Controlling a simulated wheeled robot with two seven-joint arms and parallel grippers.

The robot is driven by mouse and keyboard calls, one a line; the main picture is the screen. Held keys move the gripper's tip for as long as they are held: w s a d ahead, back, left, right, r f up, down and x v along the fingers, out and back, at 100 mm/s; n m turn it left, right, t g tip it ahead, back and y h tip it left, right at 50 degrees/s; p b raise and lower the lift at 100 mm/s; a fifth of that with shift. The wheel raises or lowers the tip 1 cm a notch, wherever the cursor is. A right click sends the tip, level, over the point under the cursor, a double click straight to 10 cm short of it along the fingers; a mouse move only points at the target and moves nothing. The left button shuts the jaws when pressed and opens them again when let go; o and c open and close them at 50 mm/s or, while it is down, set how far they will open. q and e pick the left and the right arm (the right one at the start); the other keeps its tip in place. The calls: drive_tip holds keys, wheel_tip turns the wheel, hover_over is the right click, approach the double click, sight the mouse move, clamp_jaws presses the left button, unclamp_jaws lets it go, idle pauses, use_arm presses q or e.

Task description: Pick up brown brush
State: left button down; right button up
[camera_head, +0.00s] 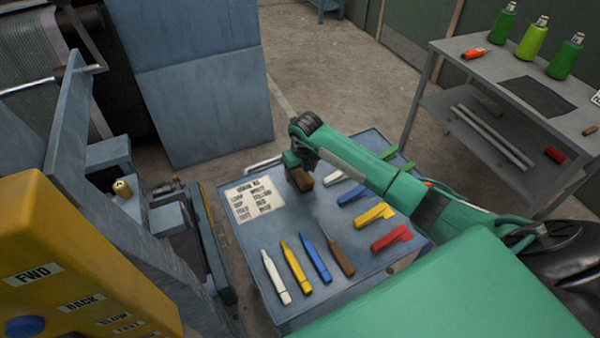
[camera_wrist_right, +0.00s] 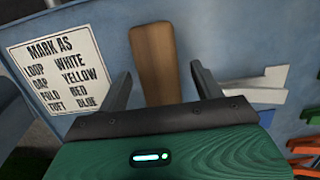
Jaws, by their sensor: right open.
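The brown brush shows as a brown wooden block (camera_head: 303,182) on the blue-grey table (camera_head: 300,218), beside the label sheet. In the right wrist view its brown wooden body (camera_wrist_right: 153,50) stands out between my two dark fingers. My right gripper (camera_head: 294,166) is over the brush from above, and in the wrist view its fingers (camera_wrist_right: 162,82) are open on either side of it, with gaps visible. The gripper partly hides the brush, and its bristles are not visible. My left gripper is not in view.
White, yellow and blue markers (camera_head: 294,268) and a brown-handled pointed tool (camera_head: 341,258) lie in front. Yellow (camera_head: 375,216) and red (camera_head: 391,238) tools lie right. The label sheet (camera_head: 254,199) is left. A shelf with green bottles (camera_head: 532,38) stands back right.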

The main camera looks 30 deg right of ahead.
sight(301, 171)
drive_tip(key=c, duration=1)
wheel_tip(301, 171, up, 20)
drive_tip(key=b, duration=0.6)
